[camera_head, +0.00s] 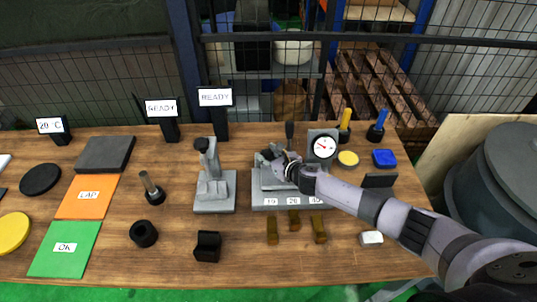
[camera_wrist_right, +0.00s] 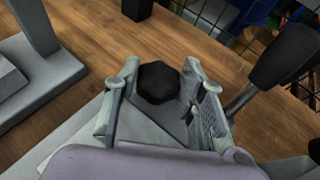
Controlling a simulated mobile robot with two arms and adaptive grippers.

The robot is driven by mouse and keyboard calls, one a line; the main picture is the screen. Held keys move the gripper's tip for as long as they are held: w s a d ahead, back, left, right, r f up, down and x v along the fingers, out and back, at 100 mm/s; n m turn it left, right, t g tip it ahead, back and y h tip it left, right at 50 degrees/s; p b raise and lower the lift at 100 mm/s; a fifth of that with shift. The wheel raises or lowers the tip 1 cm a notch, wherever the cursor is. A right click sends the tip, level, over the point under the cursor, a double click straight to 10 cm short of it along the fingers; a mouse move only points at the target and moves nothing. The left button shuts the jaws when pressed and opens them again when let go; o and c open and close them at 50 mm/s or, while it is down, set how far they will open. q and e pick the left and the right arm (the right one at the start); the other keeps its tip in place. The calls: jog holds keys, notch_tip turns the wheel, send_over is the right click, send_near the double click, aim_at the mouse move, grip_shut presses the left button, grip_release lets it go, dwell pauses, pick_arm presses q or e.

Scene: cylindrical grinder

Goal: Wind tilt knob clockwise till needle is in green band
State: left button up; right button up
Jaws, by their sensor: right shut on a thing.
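A black faceted knob (camera_wrist_right: 158,82) sits between the fingers of my right gripper (camera_wrist_right: 161,100) in the right wrist view. My right gripper is shut on this knob. In the head view my right gripper (camera_head: 272,161) is over the grey fixture (camera_head: 262,203) and largely hides the knob. A round white dial (camera_head: 323,147) with a red needle stands on the fixture's grey upright, right of the gripper. The needle's place relative to a green band is too small to tell. My left gripper is not in view.
A black-handled lever (camera_wrist_right: 283,58) rises close to the gripper's right finger in the right wrist view. A grey stand (camera_head: 214,190) is left of the fixture. The front edge of the wooden table (camera_head: 180,266) is mostly clear.

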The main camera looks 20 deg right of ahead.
jog(key=shift+c, duration=1.2)
jog(key=shift+a+m+h, duration=0.2)
jog(key=shift+m+h, duration=0.3)
jog(key=shift+a+m+h+p, duration=0.15)
jog(key=shift+m+h+p, duration=0.15)
jog(key=shift+m+h, duration=1.6)
jog(key=shift+h, duration=0.4)
jog(key=o, duration=1.2)
jog(key=shift+c, duration=0.2)
jog(key=shift+s, duration=0.1)
